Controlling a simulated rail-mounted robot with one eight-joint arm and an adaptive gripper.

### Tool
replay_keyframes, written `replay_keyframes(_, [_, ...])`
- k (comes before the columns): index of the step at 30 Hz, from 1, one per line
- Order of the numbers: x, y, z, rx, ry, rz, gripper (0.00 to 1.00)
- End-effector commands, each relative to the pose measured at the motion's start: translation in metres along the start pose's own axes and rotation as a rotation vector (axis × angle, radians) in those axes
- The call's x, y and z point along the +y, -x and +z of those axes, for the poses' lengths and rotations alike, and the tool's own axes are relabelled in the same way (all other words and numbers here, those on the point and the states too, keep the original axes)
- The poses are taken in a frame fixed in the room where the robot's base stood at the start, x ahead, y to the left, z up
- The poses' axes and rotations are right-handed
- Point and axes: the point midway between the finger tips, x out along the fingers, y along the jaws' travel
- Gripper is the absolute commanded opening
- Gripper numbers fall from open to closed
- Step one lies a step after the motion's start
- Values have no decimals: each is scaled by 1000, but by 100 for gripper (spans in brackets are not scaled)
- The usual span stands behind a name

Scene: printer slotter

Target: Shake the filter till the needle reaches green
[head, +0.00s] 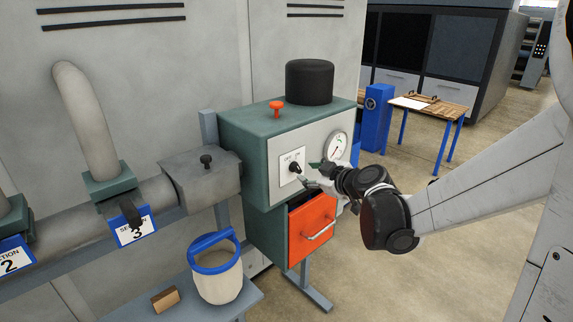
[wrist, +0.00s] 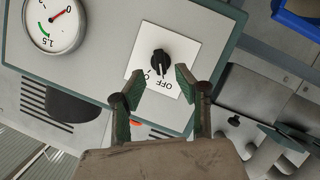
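The green filter machine (head: 245,130) has a pale front panel with a round gauge (head: 337,147). In the wrist view the gauge (wrist: 55,25) appears rotated; its red needle points towards 0, away from the green arc beside 1.5. A black rotary switch (head: 294,168) sits on a white OFF/ON plate; I cannot tell its setting. An orange-red knob (head: 277,107) stands on top of the machine. My gripper (head: 311,174) is open and empty in front of the panel. In the wrist view its fingers (wrist: 160,82) are spread apart near the switch (wrist: 162,62), with no visible grip on it.
A white bucket with a blue rim (head: 218,284) and a brown block (head: 165,299) stand on the low shelf at left. A wooden table (head: 438,106) stands behind, with open floor before it.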

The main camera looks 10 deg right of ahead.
Motion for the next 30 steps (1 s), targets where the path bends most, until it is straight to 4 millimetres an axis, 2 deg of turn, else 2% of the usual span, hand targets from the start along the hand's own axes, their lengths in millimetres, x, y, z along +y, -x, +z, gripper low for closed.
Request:
replay_keyframes(6, [0, -30, -1, 1, 1, -2, 32])
replay_keyframes(12, [0, -47, 0, 0, 0, -1, 32])
replay_keyframes(25, [0, -53, 0, 0, 0, -1, 32])
replay_keyframes(30, [0, -53, 0, 0, 0, 0, 9])
